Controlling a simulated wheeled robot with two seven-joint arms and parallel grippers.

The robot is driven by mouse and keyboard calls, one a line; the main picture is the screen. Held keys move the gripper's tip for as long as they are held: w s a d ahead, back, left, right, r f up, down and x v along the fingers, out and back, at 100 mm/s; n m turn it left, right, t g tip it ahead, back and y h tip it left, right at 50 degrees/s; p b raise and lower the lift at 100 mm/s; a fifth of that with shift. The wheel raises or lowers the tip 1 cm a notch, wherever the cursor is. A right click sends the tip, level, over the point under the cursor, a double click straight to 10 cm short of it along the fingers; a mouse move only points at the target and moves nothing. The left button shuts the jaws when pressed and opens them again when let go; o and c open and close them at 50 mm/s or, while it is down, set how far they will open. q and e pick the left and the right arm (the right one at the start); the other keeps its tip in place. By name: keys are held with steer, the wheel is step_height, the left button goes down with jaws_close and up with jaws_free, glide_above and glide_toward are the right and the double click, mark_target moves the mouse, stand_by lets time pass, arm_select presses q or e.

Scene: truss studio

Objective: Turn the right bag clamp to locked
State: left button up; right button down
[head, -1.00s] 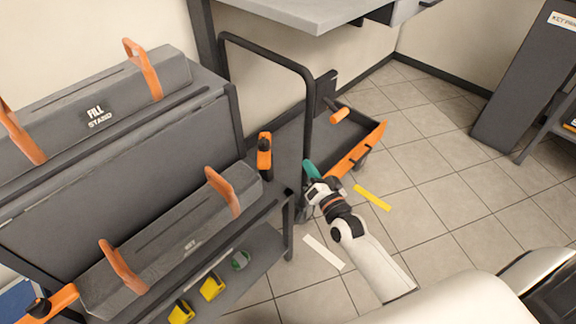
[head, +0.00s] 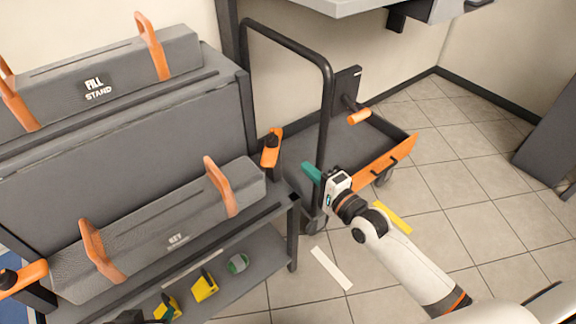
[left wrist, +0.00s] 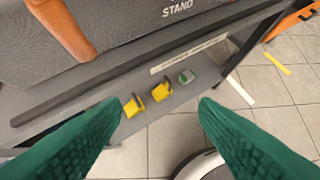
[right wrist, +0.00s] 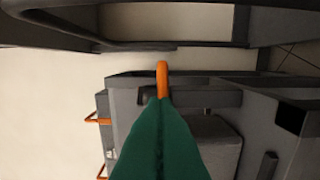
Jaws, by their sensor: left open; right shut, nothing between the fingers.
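The right bag clamp (head: 271,148) is an orange lever on a black post at the right end of the grey stand. My right gripper (head: 310,171) has green fingers, closed and empty, pointing toward the clamp from the right with a gap in the head view. In the right wrist view the shut fingers (right wrist: 162,102) point at an upright orange piece, apparently the clamp lever (right wrist: 162,76); their tips overlap its lower end, and contact cannot be told. My left gripper (left wrist: 160,104) is open and empty above the lower shelf in the left wrist view.
Grey bags with orange handles (head: 150,225) lie on the stand. Another orange clamp (head: 22,277) is at its left end. Yellow items (head: 204,286) sit on the lower shelf. A cart with a tall black handle (head: 328,110) stands right of the stand, close to my right gripper.

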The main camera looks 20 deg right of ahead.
mark_target(277, 154)
steer(key=w+a+b, duration=0.1)
steer(key=w+a, duration=0.2)
steer(key=shift+w+a, duration=0.35)
steer(key=shift+w, duration=0.05)
steer(key=shift+w+a, duration=0.2)
steer(key=shift+a, duration=0.2)
arm_select(q)
steer(key=w+r+t, duration=0.1)
steer(key=w+d+r+t, duration=0.1)
steer(key=w, duration=0.1)
steer(key=w+r+t+h, duration=0.1)
steer(key=shift+w+d+r+t, duration=0.2)
steer(key=shift+w+d+t, duration=0.1)
steer(key=shift+d, duration=0.1)
